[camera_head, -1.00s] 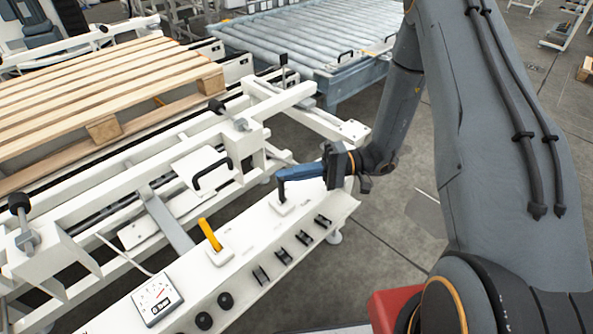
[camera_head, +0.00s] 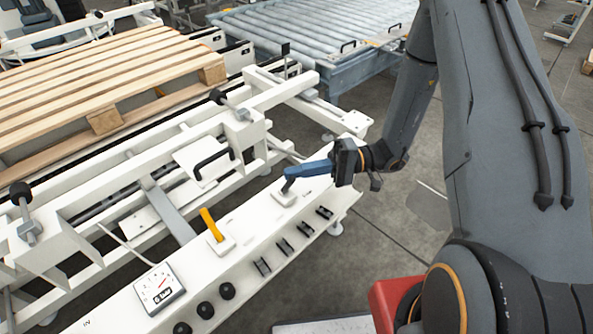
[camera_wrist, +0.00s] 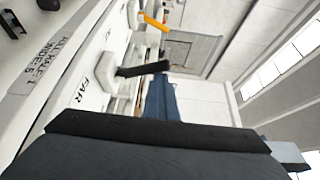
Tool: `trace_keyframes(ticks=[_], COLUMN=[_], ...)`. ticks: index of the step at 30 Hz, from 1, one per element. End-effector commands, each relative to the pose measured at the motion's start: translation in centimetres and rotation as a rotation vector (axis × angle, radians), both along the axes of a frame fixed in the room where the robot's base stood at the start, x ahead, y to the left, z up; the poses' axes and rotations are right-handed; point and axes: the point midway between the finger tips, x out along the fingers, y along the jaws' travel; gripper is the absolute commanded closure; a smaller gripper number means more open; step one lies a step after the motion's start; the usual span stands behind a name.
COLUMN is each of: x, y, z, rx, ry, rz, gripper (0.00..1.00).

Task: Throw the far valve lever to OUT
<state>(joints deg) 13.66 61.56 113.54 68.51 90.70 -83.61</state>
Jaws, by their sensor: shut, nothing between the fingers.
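The far valve lever is a short dark handle on a white block, at the far end of the white panel (camera_head: 257,228). In the wrist view the lever (camera_wrist: 143,70) sticks out beside the printed word FAR. My gripper (camera_head: 287,172) has blue fingers, shut and empty. The fingertips are at the lever's free end and partly hide it in the head view. In the wrist view the fingers (camera_wrist: 160,100) reach the lever's end and seem to touch it. A yellow lever (camera_head: 211,224) stands nearer on the same panel. I cannot read an OUT mark.
A gauge (camera_head: 158,288), black knobs (camera_head: 205,310) and several black switches (camera_head: 284,246) sit on the panel. A white frame with a black handle (camera_head: 211,164) and a wooden pallet (camera_head: 110,85) lie behind. A roller conveyor (camera_head: 300,45) stands farther back. Floor is open at right.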

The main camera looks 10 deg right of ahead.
Motion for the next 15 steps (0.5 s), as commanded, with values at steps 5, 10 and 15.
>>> trace_keyframes(ticks=[5,10,15], x=[-0.5,-0.4,0.6], y=[-0.2,-0.1,0.5], z=[-0.3,-0.3,0.4], rx=[-0.005,-0.006,-0.005], ry=[0.008,0.007,0.005], rz=[0.007,0.007,0.004], gripper=[1.0,1.0,1.0])
